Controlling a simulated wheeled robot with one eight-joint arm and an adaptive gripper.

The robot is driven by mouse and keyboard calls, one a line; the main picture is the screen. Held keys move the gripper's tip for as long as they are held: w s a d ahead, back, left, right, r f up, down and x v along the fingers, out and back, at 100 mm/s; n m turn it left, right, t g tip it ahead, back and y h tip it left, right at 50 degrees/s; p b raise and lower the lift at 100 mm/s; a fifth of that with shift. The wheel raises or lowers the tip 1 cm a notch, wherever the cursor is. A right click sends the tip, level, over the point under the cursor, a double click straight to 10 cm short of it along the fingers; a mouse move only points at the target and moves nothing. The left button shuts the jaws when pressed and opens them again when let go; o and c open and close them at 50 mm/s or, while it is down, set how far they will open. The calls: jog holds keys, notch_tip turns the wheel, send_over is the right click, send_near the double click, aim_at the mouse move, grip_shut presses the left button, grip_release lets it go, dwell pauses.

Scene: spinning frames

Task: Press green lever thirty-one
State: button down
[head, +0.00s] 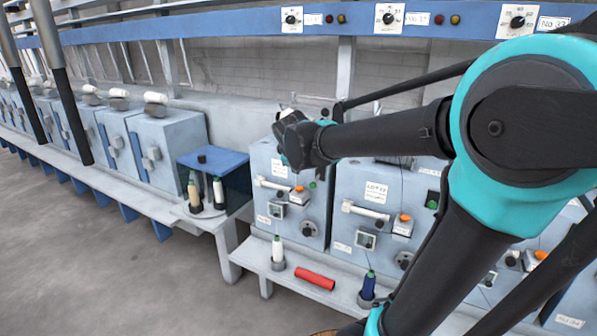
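My gripper (298,140) is dark and hangs in front of the top of a blue-grey spinning unit (262,165). It partly hides that unit's top; its fingers are too small and dark to tell open from shut. A small green part (312,185) shows on this unit's right side, just below my gripper, beside an orange-topped switch (298,196). A second unit (345,178) to the right has a green part (432,199) and an orange-topped switch (403,224). The unit labels are too small to read, so I cannot tell which is thirty-one.
A blue rail (230,28) with dials and labels runs above; the rightmost label (554,23) seems to read No 33. Below the units, a ledge (323,266) holds a red tube (315,278) and bobbins (277,250). A dark blue box (218,160) stands left. The floor (90,255) is clear.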

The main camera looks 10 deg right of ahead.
jog(key=shift+v, duration=1.7)
jog(key=shift+s+a+f, duration=0.15)
jog(key=shift+s+f, duration=0.05)
jog(key=s+d+f+m+g, duration=0.1)
jog(key=s+d+f+m, duration=0.2)
jog(key=s+f, duration=0.4)
jog(key=s+d+f+m+g+y, duration=0.1)
jog(key=s+d+f+m+g, duration=0.1)
jog(key=s+f+m, duration=0.3)
jog(key=s+d+f+m+g, duration=0.1)
jog(key=s+d+f+m, duration=0.3)
jog(key=s+f, duration=0.5)
notch_tip(320, 180, down, 3)
jog(key=shift+s+r+y, duration=0.1)
jog(key=shift+s+y, duration=0.2)
jog(key=shift+s, duration=0.1)
